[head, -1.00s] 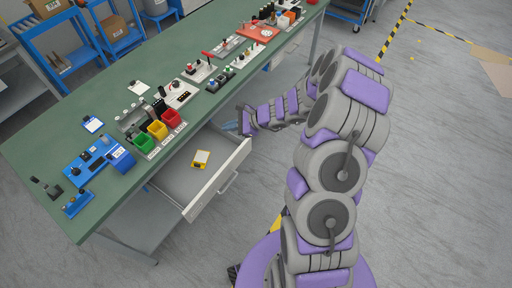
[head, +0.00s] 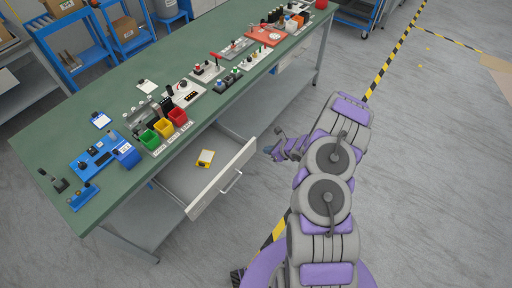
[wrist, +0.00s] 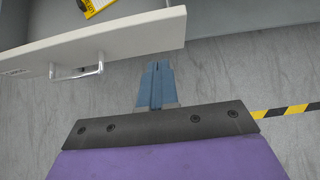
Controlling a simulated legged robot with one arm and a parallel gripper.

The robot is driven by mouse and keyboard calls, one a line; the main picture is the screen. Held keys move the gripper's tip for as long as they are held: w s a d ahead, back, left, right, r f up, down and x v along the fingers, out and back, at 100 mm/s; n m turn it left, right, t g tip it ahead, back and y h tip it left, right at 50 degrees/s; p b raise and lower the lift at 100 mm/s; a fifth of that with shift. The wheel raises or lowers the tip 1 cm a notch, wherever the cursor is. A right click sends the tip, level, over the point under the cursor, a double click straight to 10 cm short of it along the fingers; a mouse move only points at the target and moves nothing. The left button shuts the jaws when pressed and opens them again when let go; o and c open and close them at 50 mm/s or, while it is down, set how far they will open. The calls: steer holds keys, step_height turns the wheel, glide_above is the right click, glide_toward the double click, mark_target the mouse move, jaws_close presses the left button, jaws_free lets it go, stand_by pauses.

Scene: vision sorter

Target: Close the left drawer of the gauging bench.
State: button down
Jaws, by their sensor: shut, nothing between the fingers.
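The left drawer (head: 222,179) of the green-topped gauging bench (head: 75,140) stands pulled out. Its pale front panel carries a metal handle (head: 231,182) on the outer face. A yellow and white item (head: 205,158) lies inside on the drawer floor. My gripper (head: 270,151) is beyond the drawer's right end in the head view. In the wrist view my gripper (wrist: 157,66) is shut and empty. Its blue fingers point at the floor strip just below and right of the front panel (wrist: 130,38). The handle (wrist: 77,72) is to the left of the fingers, apart from them.
Green, yellow and red bins (head: 164,128) and a blue fixture (head: 105,153) stand on the bench top. A second drawer (head: 286,58) at the far right appears shut. Open grey floor (head: 420,170) with a yellow-black stripe (head: 390,60) lies in front of the bench.

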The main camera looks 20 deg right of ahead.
mark_target(251, 146)
steer(key=shift+w+a+f+b, duration=0.25)
steer(key=shift+w+a+f, duration=0.2)
steer(key=shift+w+a, duration=0.4)
steer(key=shift+w+a+f+b, duration=0.25)
steer(key=shift+w+a+f, duration=0.25)
steer(key=shift+w, duration=0.55)
steer(key=shift+w+a+f+b, duration=0.25)
steer(key=shift+w+a+f, duration=0.15)
steer(key=shift+w+a, duration=0.45)
steer(key=shift+w+d, duration=0.1)
steer(key=shift+w, duration=0.1)
